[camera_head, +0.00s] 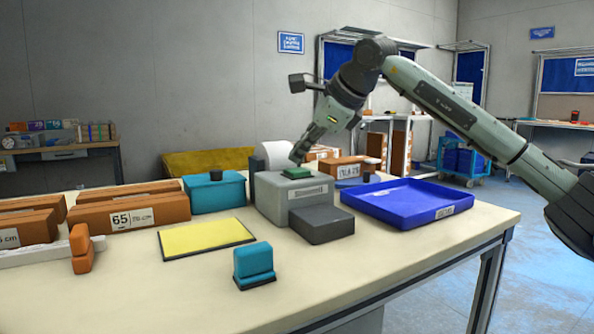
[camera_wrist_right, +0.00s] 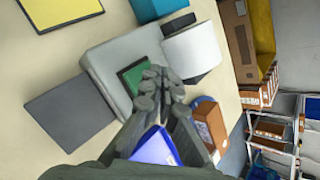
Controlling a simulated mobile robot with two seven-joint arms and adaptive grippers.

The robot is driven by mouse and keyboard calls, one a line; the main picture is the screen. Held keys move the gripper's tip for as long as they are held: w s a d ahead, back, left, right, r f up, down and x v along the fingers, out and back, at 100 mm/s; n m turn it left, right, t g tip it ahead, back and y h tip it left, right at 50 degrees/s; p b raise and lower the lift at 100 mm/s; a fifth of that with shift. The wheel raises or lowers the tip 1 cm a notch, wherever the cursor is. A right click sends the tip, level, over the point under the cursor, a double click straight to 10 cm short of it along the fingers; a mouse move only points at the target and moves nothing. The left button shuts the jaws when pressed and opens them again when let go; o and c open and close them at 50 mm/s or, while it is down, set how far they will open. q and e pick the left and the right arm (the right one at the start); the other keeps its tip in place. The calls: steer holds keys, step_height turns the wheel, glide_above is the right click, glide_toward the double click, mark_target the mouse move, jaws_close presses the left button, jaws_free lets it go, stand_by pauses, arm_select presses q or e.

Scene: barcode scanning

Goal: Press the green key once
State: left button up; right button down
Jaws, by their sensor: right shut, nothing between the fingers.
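The green key (camera_head: 297,173) sits on top of a grey box-shaped device (camera_head: 265,197) near the middle of the table. In the wrist view the green key (camera_wrist_right: 131,75) lies on the device's pale top (camera_wrist_right: 108,68), partly hidden by my fingers. My right gripper (camera_head: 297,158) points down and is shut and empty, with its tips at or just above the key. In the wrist view the fingertips of my right gripper (camera_wrist_right: 157,80) overlap the key's right edge. I cannot tell whether they touch it. My left gripper is not in view.
A dark grey pad (camera_head: 321,226) lies in front of the device. A blue tray (camera_head: 440,211) stands right of it, a teal box (camera_head: 215,194) left, and a white roll (camera_wrist_right: 192,50) behind. A yellow mat (camera_head: 205,237) and a teal stamp (camera_head: 254,264) lie in front.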

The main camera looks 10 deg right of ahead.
mark_target(300, 171)
steer(key=shift+f, duration=0.15)
steer(key=shift+f, duration=0.3)
steer(key=shift+f+b, duration=0.6)
steer(key=shift+f, duration=0.15)
stand_by(0.6)
steer(key=shift+r, duration=0.1)
steer(key=shift+r+p, duration=0.9)
steer(key=shift+r, duration=0.15)
step_height(300, 171, up, 5)
steer(key=p, duration=0.4)
